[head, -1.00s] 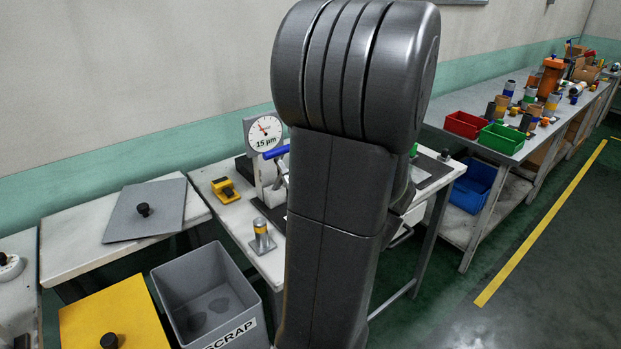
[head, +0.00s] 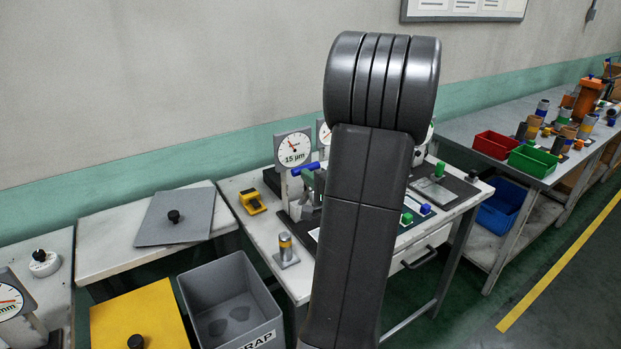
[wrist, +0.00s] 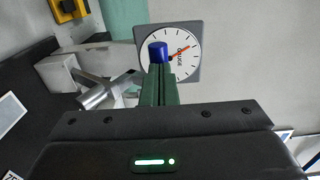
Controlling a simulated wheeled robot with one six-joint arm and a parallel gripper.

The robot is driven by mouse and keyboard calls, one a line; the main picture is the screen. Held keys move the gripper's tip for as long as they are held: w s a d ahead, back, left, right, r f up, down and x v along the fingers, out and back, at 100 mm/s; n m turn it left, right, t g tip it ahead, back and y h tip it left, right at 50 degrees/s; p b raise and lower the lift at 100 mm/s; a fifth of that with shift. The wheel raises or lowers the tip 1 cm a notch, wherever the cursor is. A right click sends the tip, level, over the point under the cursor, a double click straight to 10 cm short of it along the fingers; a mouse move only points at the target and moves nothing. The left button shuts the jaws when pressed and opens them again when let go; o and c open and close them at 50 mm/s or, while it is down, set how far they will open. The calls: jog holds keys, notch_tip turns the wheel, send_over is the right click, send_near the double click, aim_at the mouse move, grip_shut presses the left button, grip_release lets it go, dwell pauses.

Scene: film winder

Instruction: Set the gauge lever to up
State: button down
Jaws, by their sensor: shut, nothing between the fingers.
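A blue lever handle (head: 305,169) sticks out just below the dial, close to level with a slight tilt. In the wrist view, the dial (wrist: 186,44) is ahead and a blue rounded end (wrist: 158,50) shows just beyond my fingertips. My gripper (wrist: 158,72) is shut with nothing between its green fingers. Whether the fingers touch the blue end, I cannot tell.
A yellow device (head: 252,202) and a grey-yellow cylinder (head: 286,248) stand on the table near the gauge. A grey scrap bin (head: 217,281) is at the front left. A second dial (head: 324,132) stands behind.

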jog(key=shift+r, duration=0.1)
jog(key=p, duration=0.1)
jog(key=w+a+r+g+p, duration=0.1)
jog(key=w+a+r+h+p, duration=0.1)
jog(key=shift+w+g+p, duration=0.25)
jog(key=shift+g+p, duration=0.05)
jog(key=shift+p, duration=0.05)
jog(key=shift+w+a+g+h+p, duration=0.3)
jog(key=shift+w+p, duration=0.2)
jog(key=shift+w, duration=0.05)
jog(key=shift+s+d, duration=0.1)
jog(key=shift+d, duration=0.05)
